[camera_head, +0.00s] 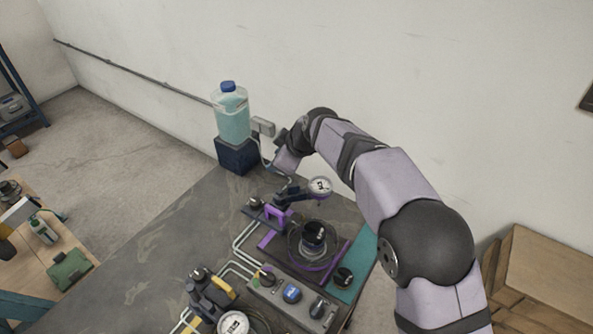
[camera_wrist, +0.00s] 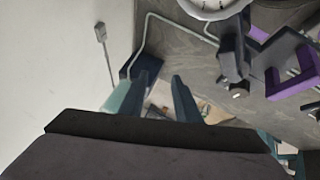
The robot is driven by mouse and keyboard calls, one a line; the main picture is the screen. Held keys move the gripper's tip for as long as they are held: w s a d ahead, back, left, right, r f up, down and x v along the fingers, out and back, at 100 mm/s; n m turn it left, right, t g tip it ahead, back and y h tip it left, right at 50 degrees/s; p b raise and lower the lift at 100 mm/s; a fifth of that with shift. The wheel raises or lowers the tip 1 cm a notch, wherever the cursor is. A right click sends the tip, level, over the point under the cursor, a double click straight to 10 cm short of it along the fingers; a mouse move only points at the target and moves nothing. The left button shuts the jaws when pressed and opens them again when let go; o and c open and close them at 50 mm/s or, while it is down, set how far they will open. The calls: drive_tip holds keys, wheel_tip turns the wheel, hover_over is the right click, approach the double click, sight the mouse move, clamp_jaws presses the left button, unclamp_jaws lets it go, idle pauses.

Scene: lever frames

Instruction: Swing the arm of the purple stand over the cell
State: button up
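The purple stand (camera_head: 277,214) stands on the table at the left of the dark plate in the head view. Its dark arm (camera_head: 291,197) reaches right and carries a round white dial gauge (camera_head: 320,186). The cell (camera_head: 313,238), a dark round part with a black top, sits nearer the camera, and the gauge appears behind it. The stand's purple bracket (camera_wrist: 291,75) and the gauge (camera_wrist: 213,5) show at the upper right of the wrist view. My gripper (camera_wrist: 161,84) has a gap between its fingers and appears empty. In the head view it is beyond the stand's arm, its fingertips hard to make out.
A bottle of teal liquid (camera_head: 232,116) on a dark blue block (camera_head: 237,155) stands close left of my gripper. A control panel with knobs (camera_head: 291,293) and a second stand with yellow parts (camera_head: 211,290) are in front. Bare table (camera_head: 165,245) lies left.

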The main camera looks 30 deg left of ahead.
sight(295, 184)
drive_tip(key=shift+s+d+r+n+g+h+p, duration=0.6)
drive_tip(key=shift+d+r+n+g, duration=0.45)
drive_tip(key=shift+d, duration=0.6)
drive_tip(key=shift+s+d+r+n+g+h+p, duration=0.35)
drive_tip(key=shift+d+r+n+g+h+p, duration=0.7)
drive_tip(key=shift+d, duration=0.65)
drive_tip(key=shift+s+d+r+n+g+h+p, duration=0.45)
drive_tip(key=shift+d+n+g, duration=0.35)
drive_tip(key=shift+d+n, duration=0.7)
drive_tip(key=shift+p+x, duration=0.3)
drive_tip(key=shift+x, duration=2.15)
drive_tip(key=shift+d, duration=0.1)
clamp_jaws()
